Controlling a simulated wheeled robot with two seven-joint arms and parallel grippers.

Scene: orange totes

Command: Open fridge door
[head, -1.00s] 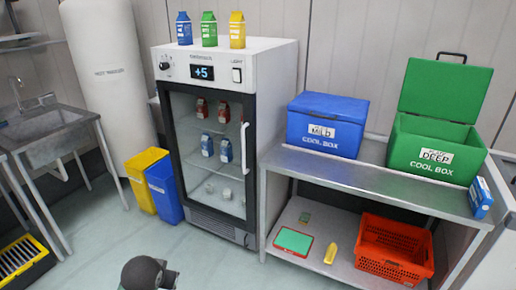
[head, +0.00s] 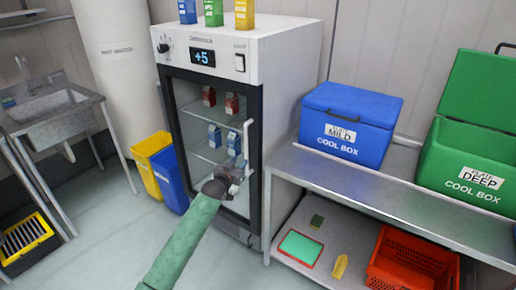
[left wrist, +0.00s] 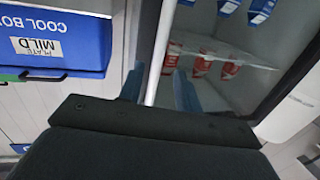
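The fridge (head: 285,75) has a white cabinet and a dark-framed glass door (head: 185,115), which is shut. Its white vertical handle (head: 246,142) is on the door's right side. My left gripper (head: 237,168) is at the lower part of the handle. In the left wrist view, the handle (left wrist: 161,50) runs between the two fingertips of my left gripper (left wrist: 158,88). The fingers are apart, with gaps beside the bar, so the gripper is open around it. Cartons show behind the glass. My right gripper is not in view.
A metal table (head: 300,175) with a blue cool box (head: 350,125) and a green cool box (head: 470,165) stands right of the fridge. Yellow (head: 150,150) and blue (head: 170,180) bins stand at its left. The floor in front is mostly clear.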

